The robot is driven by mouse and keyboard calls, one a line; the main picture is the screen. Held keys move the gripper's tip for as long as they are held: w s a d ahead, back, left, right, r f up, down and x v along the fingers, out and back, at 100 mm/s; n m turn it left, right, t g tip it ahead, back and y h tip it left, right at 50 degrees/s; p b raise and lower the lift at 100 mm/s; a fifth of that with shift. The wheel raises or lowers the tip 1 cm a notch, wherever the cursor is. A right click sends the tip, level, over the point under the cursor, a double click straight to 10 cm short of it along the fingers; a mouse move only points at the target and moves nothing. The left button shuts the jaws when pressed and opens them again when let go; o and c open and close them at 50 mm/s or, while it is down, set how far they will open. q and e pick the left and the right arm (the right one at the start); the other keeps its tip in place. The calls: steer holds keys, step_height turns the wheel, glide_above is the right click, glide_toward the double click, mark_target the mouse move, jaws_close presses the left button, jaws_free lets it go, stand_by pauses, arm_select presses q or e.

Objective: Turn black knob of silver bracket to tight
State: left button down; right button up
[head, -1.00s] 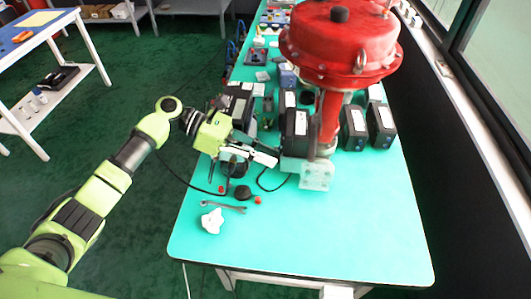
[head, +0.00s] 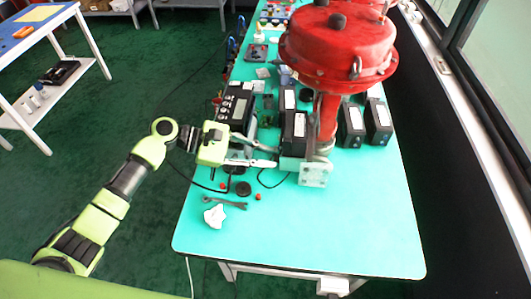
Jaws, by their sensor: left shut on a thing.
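The silver bracket (head: 313,174) is at the foot of the red valve actuator (head: 338,50), on the turquoise table. My left gripper (head: 274,157) reaches in from the left, with its fingertips at the bracket's left side, below an upright black box. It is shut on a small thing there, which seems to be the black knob. The fingers hide the knob, so I cannot see how far it is turned. My right gripper is not in view.
A black positioner box (head: 236,106) with a display stands just behind my left gripper. A wrench (head: 223,202), a white piece (head: 215,216) and a black disc (head: 243,188) lie nearer. Black boxes (head: 378,122) stand at right. The table's front right is clear.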

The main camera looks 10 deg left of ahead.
arm_select(q)
steer(key=shift+r, duration=0.1)
stand_by(0.3)
steer(key=c, duration=2.2)
jaws_free()
steer(key=v, duration=1.2)
steer(key=shift+s, duration=0.2)
